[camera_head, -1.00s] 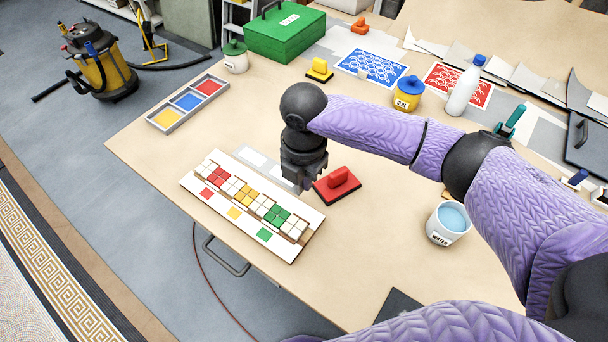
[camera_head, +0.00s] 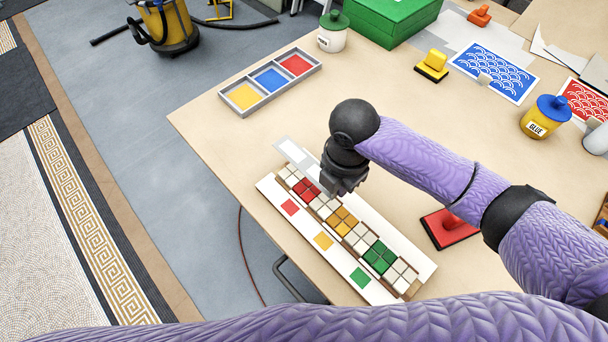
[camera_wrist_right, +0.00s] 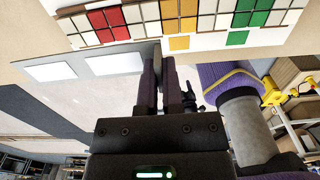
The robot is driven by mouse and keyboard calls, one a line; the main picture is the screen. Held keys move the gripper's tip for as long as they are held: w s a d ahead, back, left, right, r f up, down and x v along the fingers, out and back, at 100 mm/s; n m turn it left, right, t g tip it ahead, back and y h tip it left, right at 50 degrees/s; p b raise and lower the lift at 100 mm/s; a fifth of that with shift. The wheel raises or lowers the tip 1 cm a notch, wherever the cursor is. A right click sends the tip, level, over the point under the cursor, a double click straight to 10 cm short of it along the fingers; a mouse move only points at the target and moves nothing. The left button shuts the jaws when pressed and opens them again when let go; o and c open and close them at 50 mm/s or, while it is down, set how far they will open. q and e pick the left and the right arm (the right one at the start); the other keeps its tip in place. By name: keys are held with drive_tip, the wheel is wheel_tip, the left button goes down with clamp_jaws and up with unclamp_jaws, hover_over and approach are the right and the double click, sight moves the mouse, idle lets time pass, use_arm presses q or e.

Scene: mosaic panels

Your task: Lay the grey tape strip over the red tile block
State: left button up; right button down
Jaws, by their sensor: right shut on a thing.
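The grey tape strip (camera_head: 293,150), with pale rectangles on it, is behind the far left end of the tile board (camera_head: 268,188). It also shows in the right wrist view (camera_wrist_right: 78,68), running left from my fingertips. My right gripper (camera_head: 335,192) is shut on its end and hides part of the tile row. The red tile block (camera_head: 305,188) sits in the row, just left of the gripper; it shows in the wrist view (camera_wrist_right: 108,22) beside the strip. I cannot tell the strip's height above the table. My left gripper is out of view.
A yellow block (camera_head: 343,218) and green block (camera_head: 380,256) sit among white tiles in the same row. A three-part colour tray (camera_head: 270,82) stands behind. The table between is clear.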

sight(336, 214)
drive_tip(key=f, duration=0.2)
drive_tip(key=f+b, duration=0.1)
drive_tip(key=f, duration=0.2)
drive_tip(key=f+b, duration=0.1)
drive_tip(key=f, duration=0.2)
drive_tip(key=shift+s+d+f, duration=0.1)
drive_tip(key=shift+s+f, duration=0.1)
drive_tip(key=shift+s, duration=0.15)
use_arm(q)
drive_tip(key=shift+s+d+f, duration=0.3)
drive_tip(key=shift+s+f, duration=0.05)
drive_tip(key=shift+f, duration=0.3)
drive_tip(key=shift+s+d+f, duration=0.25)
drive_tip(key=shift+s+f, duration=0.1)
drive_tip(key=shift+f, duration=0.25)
use_arm(e)
drive_tip(key=c, duration=1.2)
unclamp_jaws()
drive_tip(key=shift+f, duration=0.1)
drive_tip(key=shift+c, duration=0.2)
drive_tip(key=o, duration=0.5)
drive_tip(key=shift+c, duration=0.2)
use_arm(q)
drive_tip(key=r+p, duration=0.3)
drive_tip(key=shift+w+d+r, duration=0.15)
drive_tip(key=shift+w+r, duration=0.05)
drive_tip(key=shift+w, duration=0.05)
use_arm(e)
wheel_tip(336, 214, up, 12)
drive_tip(key=shift+r, duration=0.2)
